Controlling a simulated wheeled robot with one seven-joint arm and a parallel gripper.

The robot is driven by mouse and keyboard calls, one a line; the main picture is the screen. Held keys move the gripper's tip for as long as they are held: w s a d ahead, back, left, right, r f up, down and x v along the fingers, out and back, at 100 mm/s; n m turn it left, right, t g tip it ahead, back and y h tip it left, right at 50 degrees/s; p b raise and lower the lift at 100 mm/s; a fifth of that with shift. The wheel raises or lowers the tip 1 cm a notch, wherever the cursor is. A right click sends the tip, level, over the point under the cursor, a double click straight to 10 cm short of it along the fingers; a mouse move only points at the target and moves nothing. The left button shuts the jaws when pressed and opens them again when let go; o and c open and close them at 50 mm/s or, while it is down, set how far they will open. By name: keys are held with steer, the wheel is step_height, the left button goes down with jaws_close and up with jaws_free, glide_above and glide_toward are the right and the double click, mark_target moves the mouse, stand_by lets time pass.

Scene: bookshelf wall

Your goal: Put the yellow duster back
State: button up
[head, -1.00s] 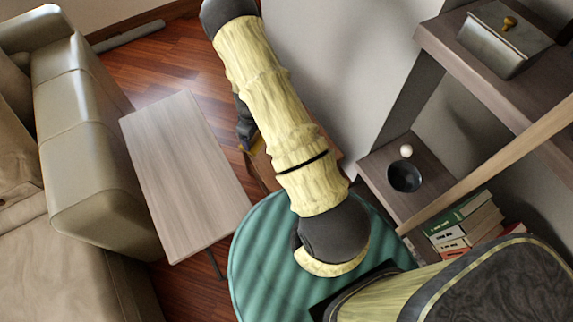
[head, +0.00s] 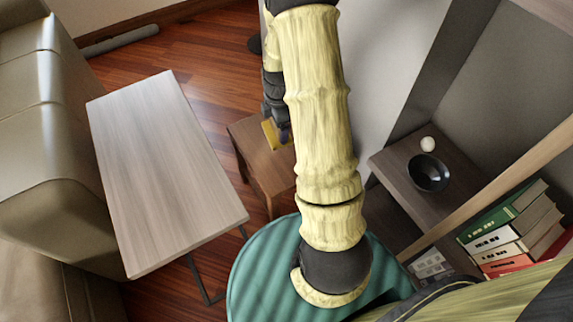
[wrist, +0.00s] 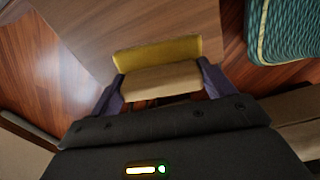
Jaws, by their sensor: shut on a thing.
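The yellow duster (head: 270,134) is in my gripper (head: 277,122), at or just over the small brown wooden table (head: 250,150). In the wrist view the duster shows a yellow strip (wrist: 158,52) along its far side and a tan block part nearer me. The two dark fingers of my gripper (wrist: 161,80) close on the ends of the tan part. The small table's top (wrist: 150,22) lies beyond and under the duster. I cannot tell whether the duster touches it. My arm hides the table's right side in the head view.
A pale-topped table (head: 165,170) stands left of the small table, beside a beige sofa (head: 40,140). A round teal-topped piece (head: 265,270) is close in front. At right, a shelf holds a black bowl (head: 428,172), a white ball (head: 427,144) and several books (head: 510,230).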

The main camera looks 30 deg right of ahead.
steer(key=s+d+f+n+b, duration=0.1)
steer(key=b, duration=0.1)
steer(key=shift+d+f+b, duration=0.3)
steer(key=shift+d+f, duration=0.05)
steer(key=shift+s+d+r+n+b, duration=0.2)
steer(key=shift+s+d+n+b, duration=0.1)
steer(key=shift+n, duration=0.3)
steer(key=shift+f, duration=0.1)
step_height(320, 180, down, 5)
steer(key=shift+r+b, duration=0.1)
steer(key=shift+b, duration=1.05)
step_height(320, 180, down, 5)
steer(key=b, duration=0.2)
steer(key=shift+w+b, duration=0.1)
steer(key=shift+b, duration=0.2)
steer(key=o, duration=1.2)
